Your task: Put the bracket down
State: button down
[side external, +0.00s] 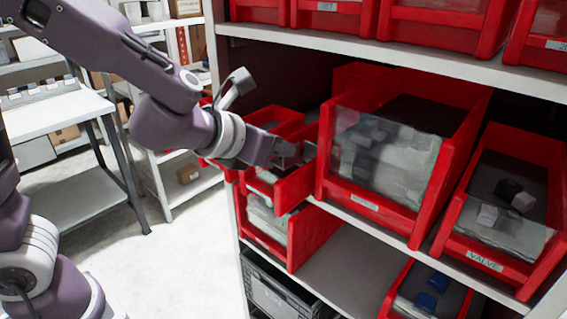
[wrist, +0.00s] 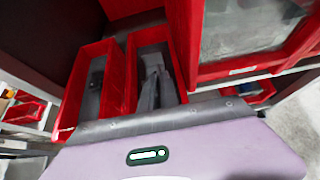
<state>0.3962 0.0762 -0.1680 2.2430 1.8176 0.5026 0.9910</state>
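My gripper (side external: 290,153) reaches over the small red bins on the middle shelf in the side external view. In the wrist view, a grey finger-like part (wrist: 152,85) points down into the right one of two narrow red bins (wrist: 129,75). A small grey piece (side external: 309,151) shows by the fingertips in the side external view. I cannot tell whether it is the bracket or part of my gripper. A dark piece (wrist: 96,75) lies in the left narrow bin, too dim to name. The gap between the fingers is hidden, so I cannot tell whether they hold anything.
A large red bin with a clear front (side external: 385,160) stands close to the right of my gripper. A bin labelled VALVE (side external: 484,262) is farther right. The upper shelf edge (side external: 400,55) runs above. A bare shelf stretch (side external: 345,262) lies below.

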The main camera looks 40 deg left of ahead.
aim_at(284, 165)
jog(key=shift+f, duration=1.75)
jog(key=c, duration=1.9)
grip_release()
jog(key=shift+f, duration=0.1)
